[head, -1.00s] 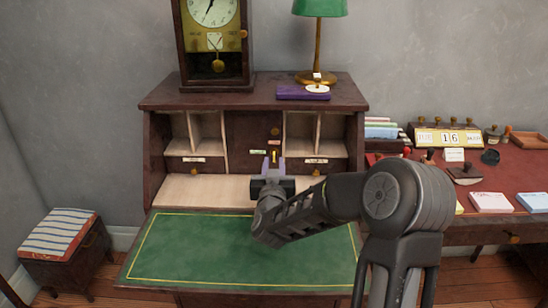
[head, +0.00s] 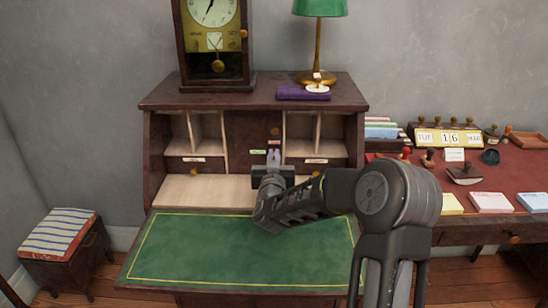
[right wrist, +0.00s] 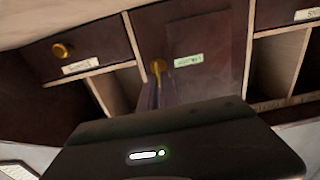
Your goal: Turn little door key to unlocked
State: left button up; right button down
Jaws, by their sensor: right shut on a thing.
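The little door (head: 240,130) is the dark wooden panel in the middle of the desk's upper part, and it is closed. In the right wrist view, the brass key (right wrist: 158,66) shows at the fingertips beside the green label. The fingers are shut on it and hide much of it. How far the key is turned I cannot tell. My left gripper is not in view.
Open cubbies and small drawers with labels, such as the left drawer (head: 187,164), flank the door. The green writing surface (head: 230,250) below is clear.

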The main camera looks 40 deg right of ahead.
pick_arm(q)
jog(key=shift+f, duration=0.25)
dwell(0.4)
pick_arm(e)
jog(key=shift+d+f+m+b, duration=0.1)
jog(key=shift+f+m+b, duration=0.05)
jog(key=shift+m+b, duration=0.7)
jog(key=m+b, duration=0.2)
jog(key=b, duration=0.1)
jog(key=m+b, duration=0.2)
jog(key=b, duration=0.1)
jog(key=shift+s+d+f+m, duration=0.15)
jog(key=shift+s+f+m, duration=0.05)
jog(key=shift+m, duration=0.05)
jog(key=m+b, duration=0.9)
jog(key=b, duration=0.1)
jog(key=shift+s+d+f, duration=0.2)
jog(key=shift+f, duration=0.15)
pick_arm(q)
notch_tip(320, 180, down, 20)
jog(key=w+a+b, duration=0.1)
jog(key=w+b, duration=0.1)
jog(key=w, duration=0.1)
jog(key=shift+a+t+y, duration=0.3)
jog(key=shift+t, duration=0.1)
pick_arm(e)
jog(key=shift+m, duration=1.4)
jog(key=c, duration=1.6)
grip_release()
jog(key=shift+r, duration=0.1)
